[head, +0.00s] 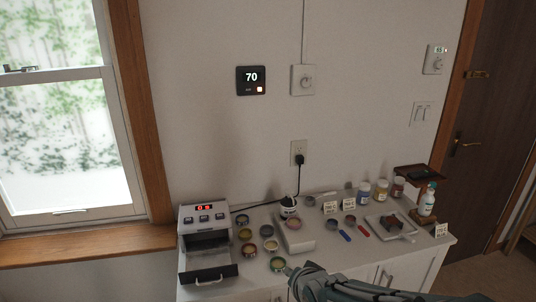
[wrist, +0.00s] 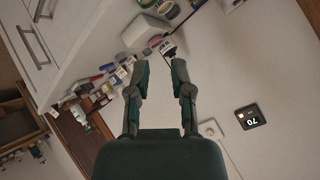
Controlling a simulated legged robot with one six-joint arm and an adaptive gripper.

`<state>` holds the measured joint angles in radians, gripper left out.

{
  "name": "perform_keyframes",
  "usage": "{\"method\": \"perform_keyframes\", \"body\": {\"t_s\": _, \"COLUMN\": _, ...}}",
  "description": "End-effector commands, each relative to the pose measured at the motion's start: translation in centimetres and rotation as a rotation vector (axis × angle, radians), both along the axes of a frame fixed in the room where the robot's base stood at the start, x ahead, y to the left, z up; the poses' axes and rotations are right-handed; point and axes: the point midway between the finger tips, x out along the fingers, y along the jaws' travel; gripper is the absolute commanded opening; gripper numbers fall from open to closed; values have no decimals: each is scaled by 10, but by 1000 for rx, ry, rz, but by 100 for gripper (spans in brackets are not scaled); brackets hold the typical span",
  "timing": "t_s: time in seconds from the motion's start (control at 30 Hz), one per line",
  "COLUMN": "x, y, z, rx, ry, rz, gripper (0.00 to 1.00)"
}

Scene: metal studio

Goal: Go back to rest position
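My gripper (head: 292,270) is at the front edge of the white counter (head: 330,262) in the head view, with my arm reaching in from the bottom right. In the wrist view my gripper (wrist: 164,64) has its two fingers apart, with nothing held between them. A dark jar with a white label (wrist: 167,47) shows beyond the fingertips.
A grey machine with an open drawer (head: 208,276) stands at the counter's left. Several small round tins (head: 278,264), bottles (head: 364,191) and a tray (head: 378,227) crowd the counter. A wall display reading 70 (head: 251,80) hangs above. A brown door (head: 480,130) is at right.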

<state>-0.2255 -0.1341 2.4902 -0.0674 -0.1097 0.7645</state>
Motion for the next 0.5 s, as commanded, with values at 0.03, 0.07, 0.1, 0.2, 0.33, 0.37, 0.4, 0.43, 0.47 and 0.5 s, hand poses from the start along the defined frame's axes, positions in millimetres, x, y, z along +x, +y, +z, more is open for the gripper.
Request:
{"method": "perform_keyframes", "body": {"t_s": 0.03, "x": -9, "y": -12, "z": 12, "rx": -47, "ry": 9, "rz": 6, "gripper": 28}}
{"method": "perform_keyframes", "body": {"t_s": 0.07, "x": -15, "y": -19, "z": 17, "rx": -79, "ry": 24, "rz": 17, "gripper": 28}}
{"method": "perform_keyframes", "body": {"t_s": 0.1, "x": -24, "y": -27, "z": 24, "rx": -121, "ry": 42, "rz": 29, "gripper": 28}}
{"method": "perform_keyframes", "body": {"t_s": 0.2, "x": -50, "y": -47, "z": 39, "rx": -217, "ry": 96, "rz": 69, "gripper": 28}}
{"method": "perform_keyframes", "body": {"t_s": 0.33, "x": -89, "y": -69, "z": 56, "rx": -327, "ry": 170, "rz": 135, "gripper": 28}}
{"method": "perform_keyframes", "body": {"t_s": 0.37, "x": -99, "y": -73, "z": 60, "rx": -350, "ry": 187, "rz": 153, "gripper": 28}}
{"method": "perform_keyframes", "body": {"t_s": 0.4, "x": -112, "y": -78, "z": 64, "rx": -378, "ry": 210, "rz": 177, "gripper": 28}}
{"method": "perform_keyframes", "body": {"t_s": 0.43, "x": -122, "y": -82, "z": 67, "rx": -397, "ry": 227, "rz": 195, "gripper": 28}}
{"method": "perform_keyframes", "body": {"t_s": 0.47, "x": -131, "y": -85, "z": 70, "rx": -415, "ry": 243, "rz": 213, "gripper": 28}}
{"method": "perform_keyframes", "body": {"t_s": 0.5, "x": -142, "y": -88, "z": 72, "rx": -435, "ry": 262, "rz": 236, "gripper": 28}}
